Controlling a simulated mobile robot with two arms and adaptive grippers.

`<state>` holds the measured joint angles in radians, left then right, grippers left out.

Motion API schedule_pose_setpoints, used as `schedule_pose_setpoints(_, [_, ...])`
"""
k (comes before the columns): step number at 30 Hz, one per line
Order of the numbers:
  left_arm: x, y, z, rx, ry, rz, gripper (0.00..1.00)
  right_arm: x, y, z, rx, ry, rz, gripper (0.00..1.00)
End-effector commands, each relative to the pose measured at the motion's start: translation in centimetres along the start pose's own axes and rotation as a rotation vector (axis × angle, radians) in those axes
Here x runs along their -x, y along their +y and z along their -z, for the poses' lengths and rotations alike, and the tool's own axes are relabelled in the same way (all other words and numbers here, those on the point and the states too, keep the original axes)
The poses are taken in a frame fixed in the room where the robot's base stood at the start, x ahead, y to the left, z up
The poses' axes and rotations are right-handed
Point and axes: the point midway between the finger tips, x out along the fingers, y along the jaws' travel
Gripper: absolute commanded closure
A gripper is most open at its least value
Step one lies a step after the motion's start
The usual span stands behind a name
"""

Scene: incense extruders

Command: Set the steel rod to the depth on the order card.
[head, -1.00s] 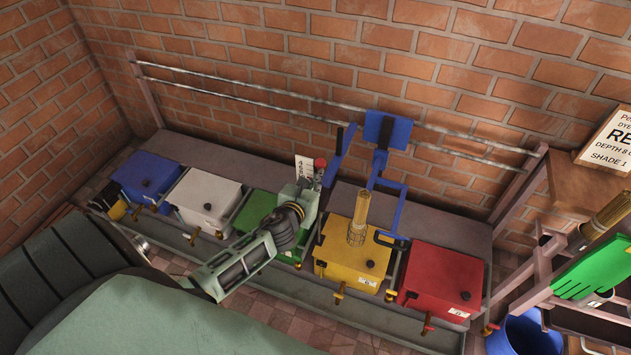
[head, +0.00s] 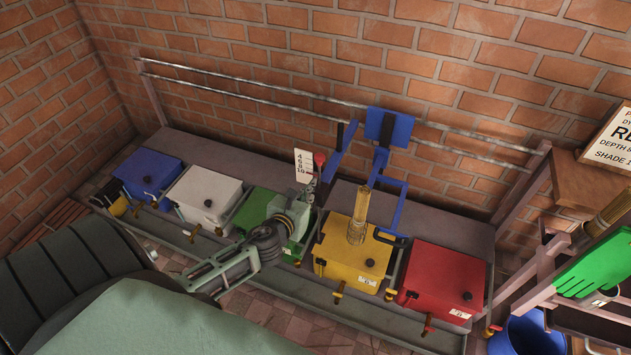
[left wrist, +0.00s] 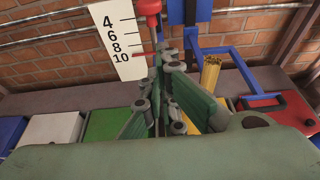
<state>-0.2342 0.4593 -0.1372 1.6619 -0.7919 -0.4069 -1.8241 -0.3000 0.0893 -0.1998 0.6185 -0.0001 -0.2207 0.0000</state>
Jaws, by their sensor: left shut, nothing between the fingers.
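The steel rod (left wrist: 154,35) stands upright with a red knob at its top, beside a white scale card (left wrist: 118,38) marked 4, 6, 8, 10. The knob (head: 319,158) and the scale card (head: 303,164) also show in the head view, above the green vat (head: 258,211). My left gripper (head: 300,207) is shut and empty, just below the knob and scale. In the left wrist view its fingers (left wrist: 162,75) hide the rod's lower part, and I cannot tell whether they touch it. The order card (head: 608,142), cut off at right, shows "DEPTH 8".
A blue vat (head: 148,175), a white vat (head: 207,197), a yellow vat (head: 352,255) and a red vat (head: 443,280) stand in the row. A blue bracket (head: 387,129) rises behind the yellow vat. Two rails run along the brick wall.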

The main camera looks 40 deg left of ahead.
Motion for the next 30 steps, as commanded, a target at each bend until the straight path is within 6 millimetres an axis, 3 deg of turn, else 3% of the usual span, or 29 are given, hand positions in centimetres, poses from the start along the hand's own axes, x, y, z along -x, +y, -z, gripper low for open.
schedule_pose_setpoints(3, [2.3, 0.0, 0.1, -0.001, 0.002, 0.001, 1.0, 0.1, -0.2, 0.1, -0.001, 0.002, 0.002, 0.6])
schedule_pose_setpoints(8, [4.1, 0.0, 0.1, -0.001, 0.001, 0.0, 1.0, 0.0, -1.1, 0.3, -0.005, 0.005, 0.012, 0.6])
schedule_pose_setpoints(17, [4.6, 0.1, 0.1, 0.003, 0.001, -0.002, 1.0, 0.0, -1.4, 0.4, -0.006, 0.007, 0.016, 0.6])
schedule_pose_setpoints(20, [4.5, 0.3, 1.5, 0.05, 0.029, -0.008, 1.0, 0.0, -1.3, 0.4, -0.006, 0.007, 0.015, 0.6])
schedule_pose_setpoints(23, [4.3, 0.9, 5.7, 0.202, 0.108, -0.034, 1.0, 0.0, -1.1, 0.4, -0.005, 0.006, 0.013, 0.6])
schedule_pose_setpoints(26, [4.6, 1.5, 12.4, 0.458, 0.227, -0.094, 1.0, 0.0, -0.8, 0.3, -0.003, 0.005, 0.009, 0.6])
schedule_pose_setpoints(30, [6.9, 1.9, 23.1, 0.883, 0.393, -0.249, 1.0, 0.0, -0.5, 0.2, -0.002, 0.005, 0.006, 0.6])
